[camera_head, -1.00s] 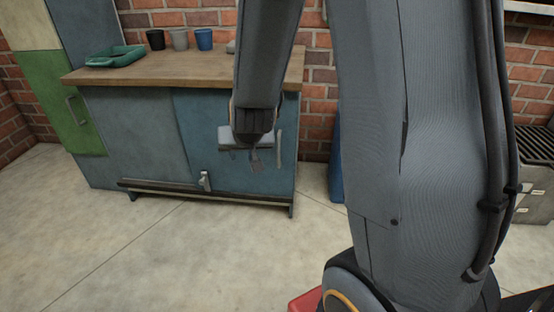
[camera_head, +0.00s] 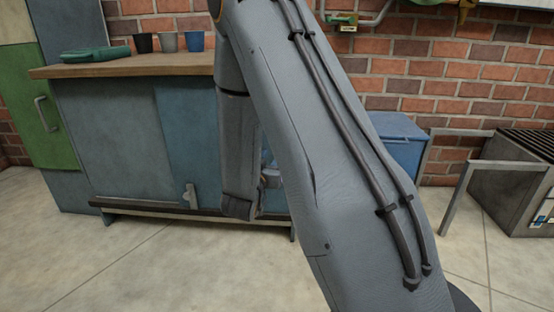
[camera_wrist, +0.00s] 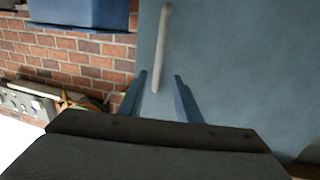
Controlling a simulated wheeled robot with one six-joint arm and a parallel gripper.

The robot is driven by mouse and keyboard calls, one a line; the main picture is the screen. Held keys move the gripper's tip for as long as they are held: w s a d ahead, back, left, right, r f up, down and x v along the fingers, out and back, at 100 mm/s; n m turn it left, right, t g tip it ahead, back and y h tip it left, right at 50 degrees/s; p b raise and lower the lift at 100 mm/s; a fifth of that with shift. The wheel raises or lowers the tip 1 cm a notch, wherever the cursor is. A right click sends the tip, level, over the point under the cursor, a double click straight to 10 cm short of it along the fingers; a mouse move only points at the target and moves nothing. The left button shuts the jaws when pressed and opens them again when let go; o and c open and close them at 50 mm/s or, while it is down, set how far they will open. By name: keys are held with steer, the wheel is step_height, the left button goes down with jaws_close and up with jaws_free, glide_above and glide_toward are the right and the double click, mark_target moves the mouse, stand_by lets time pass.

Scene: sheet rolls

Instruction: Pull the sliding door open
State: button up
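The cabinet has a grey-blue left panel (camera_head: 115,135) and a bluer right door panel (camera_head: 187,130) under a wooden top. In the wrist view, a pale upright bar handle (camera_wrist: 163,40) stands on the blue door face (camera_wrist: 235,70). My gripper (camera_wrist: 160,76) is open, with its two blue fingers apart. The handle's lower end shows between the fingers; I cannot tell whether they touch it. In the head view my arm hides the handle and most of the gripper. A small light lever (camera_head: 190,194) sits at the cabinet's lower rail.
A green tray (camera_head: 95,55) and several cups (camera_head: 168,42) stand on the wooden top (camera_head: 140,66). A blue bin (camera_head: 403,145) stands right of the cabinet by the brick wall. A grey grated unit (camera_head: 515,180) is at the far right. The floor in front is clear.

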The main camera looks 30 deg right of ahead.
steer(key=b+x, duration=0.3)
steer(key=x, duration=0.5)
steer(key=shift+s+d+h, duration=0.15)
steer(key=shift+d+h, duration=0.05)
steer(key=shift+h, duration=0.1)
jaws_close()
